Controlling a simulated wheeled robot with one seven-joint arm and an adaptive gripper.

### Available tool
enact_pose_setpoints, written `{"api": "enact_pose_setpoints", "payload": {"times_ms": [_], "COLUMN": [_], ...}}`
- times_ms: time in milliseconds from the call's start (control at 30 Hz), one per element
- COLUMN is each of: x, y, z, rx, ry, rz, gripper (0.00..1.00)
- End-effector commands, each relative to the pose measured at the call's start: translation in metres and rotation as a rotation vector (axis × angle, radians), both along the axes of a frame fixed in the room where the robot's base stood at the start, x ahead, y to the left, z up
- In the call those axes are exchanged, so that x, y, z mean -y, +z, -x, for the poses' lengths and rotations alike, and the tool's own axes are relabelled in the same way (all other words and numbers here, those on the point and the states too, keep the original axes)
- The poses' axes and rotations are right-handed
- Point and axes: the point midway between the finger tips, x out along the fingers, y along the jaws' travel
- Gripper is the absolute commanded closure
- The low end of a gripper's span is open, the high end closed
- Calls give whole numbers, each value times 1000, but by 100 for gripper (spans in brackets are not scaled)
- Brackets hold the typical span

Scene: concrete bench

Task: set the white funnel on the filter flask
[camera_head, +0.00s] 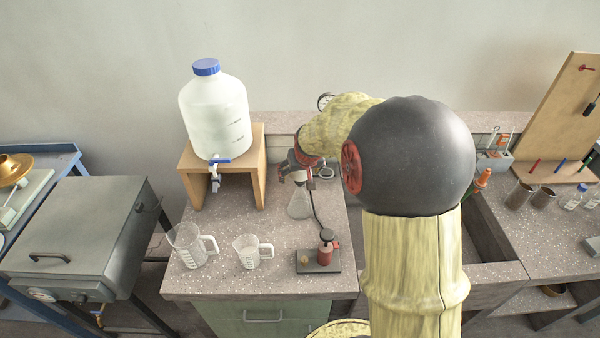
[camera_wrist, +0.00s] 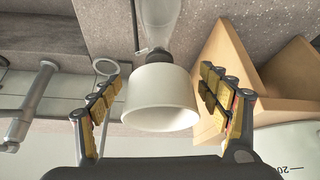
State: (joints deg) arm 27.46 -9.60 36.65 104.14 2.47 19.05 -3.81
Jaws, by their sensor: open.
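The white funnel (camera_wrist: 160,105) is a wide cup, with its broad open end toward the wrist camera. Its narrow end points at the neck of the clear filter flask (camera_wrist: 166,22) and appears to sit on it; the exact contact is hidden. My gripper (camera_wrist: 166,96) is open, with one finger on each side of the funnel and gaps between. In the head view the conical flask (camera_head: 299,205) stands upright on the bench, with my gripper (camera_head: 298,167) above it. There the funnel is mostly hidden by my gripper.
A wooden stand (camera_head: 257,165) with a white carboy (camera_head: 217,115) is close on the left. Two measuring jugs (camera_head: 187,246) (camera_head: 250,252) and a small pump on a dark plate (camera_head: 318,263) stand in front. A metal ring (camera_wrist: 107,66) is near my fingers. A sink lies right.

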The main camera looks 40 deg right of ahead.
Motion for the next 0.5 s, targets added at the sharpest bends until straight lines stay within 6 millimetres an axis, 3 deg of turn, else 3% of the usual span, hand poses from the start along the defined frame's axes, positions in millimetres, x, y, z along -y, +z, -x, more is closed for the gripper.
{"api": "enact_pose_setpoints", "payload": {"times_ms": [167,500], "x": [-3,-18], "y": [17,76], "z": [7,37], "rx": [4,5], "ry": [0,0], "rz": [2,2], "gripper": [23,23]}}
